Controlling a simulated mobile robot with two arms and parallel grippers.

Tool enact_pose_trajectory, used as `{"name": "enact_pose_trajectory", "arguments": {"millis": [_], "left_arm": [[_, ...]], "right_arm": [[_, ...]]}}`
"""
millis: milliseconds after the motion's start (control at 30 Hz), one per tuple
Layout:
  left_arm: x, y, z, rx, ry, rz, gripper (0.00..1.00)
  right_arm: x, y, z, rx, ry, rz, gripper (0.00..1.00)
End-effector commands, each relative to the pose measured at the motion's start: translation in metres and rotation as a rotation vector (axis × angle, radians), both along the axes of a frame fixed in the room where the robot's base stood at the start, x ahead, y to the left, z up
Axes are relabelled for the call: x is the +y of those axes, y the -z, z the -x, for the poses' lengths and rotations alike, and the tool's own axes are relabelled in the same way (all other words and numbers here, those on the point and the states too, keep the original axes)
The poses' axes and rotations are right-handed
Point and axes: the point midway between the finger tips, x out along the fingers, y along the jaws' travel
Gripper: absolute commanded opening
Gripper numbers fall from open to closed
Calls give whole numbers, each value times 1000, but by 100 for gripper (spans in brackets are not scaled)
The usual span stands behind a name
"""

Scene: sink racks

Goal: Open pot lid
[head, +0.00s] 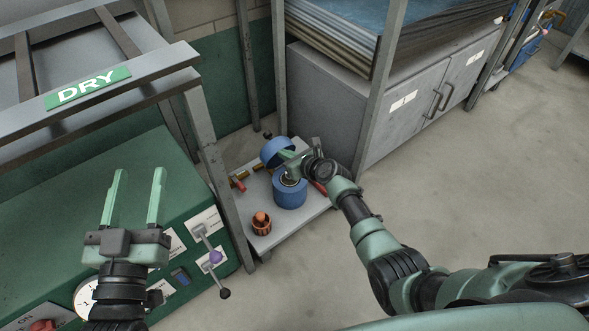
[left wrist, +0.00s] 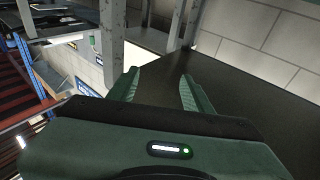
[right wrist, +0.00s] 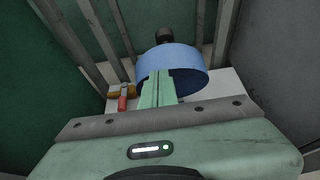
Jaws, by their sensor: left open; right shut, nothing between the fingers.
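The blue pot (head: 290,192) stands upright on a low light-coloured platform. Its blue lid (head: 275,151) is raised and tilted back behind the pot, so part of the pot's opening shows. The lid, with its dark knob (right wrist: 165,35), also shows in the right wrist view (right wrist: 190,60). My right gripper (head: 284,154) is shut and empty, its fingertips at the lid's near side; I cannot tell whether they touch it. The closed fingers show in the right wrist view (right wrist: 158,78). My left gripper (head: 139,172) is open and empty, above the green machine, far from the pot.
An orange-brown container (head: 261,223) stands on the platform (head: 252,195) in front of the pot, with red-handled items beside it. The DRY rack (head: 150,70) and green machine (head: 60,220) lie left. A grey cabinet (head: 400,120) stands behind right. Floor at right is clear.

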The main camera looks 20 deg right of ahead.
Motion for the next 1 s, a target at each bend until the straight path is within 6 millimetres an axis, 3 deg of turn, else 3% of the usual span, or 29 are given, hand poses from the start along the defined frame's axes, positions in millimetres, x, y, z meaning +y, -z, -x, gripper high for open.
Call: {"name": "enact_pose_trajectory", "arguments": {"millis": [400, 1000], "left_arm": [[5, 40, -1, 208, -13, -55, 50], [8, 56, 1, 289, -18, -75, 50]], "right_arm": [[4, -7, -11, -1, 1, -2, 0], [11, -13, -32, -1, 1, 0, 0]]}}
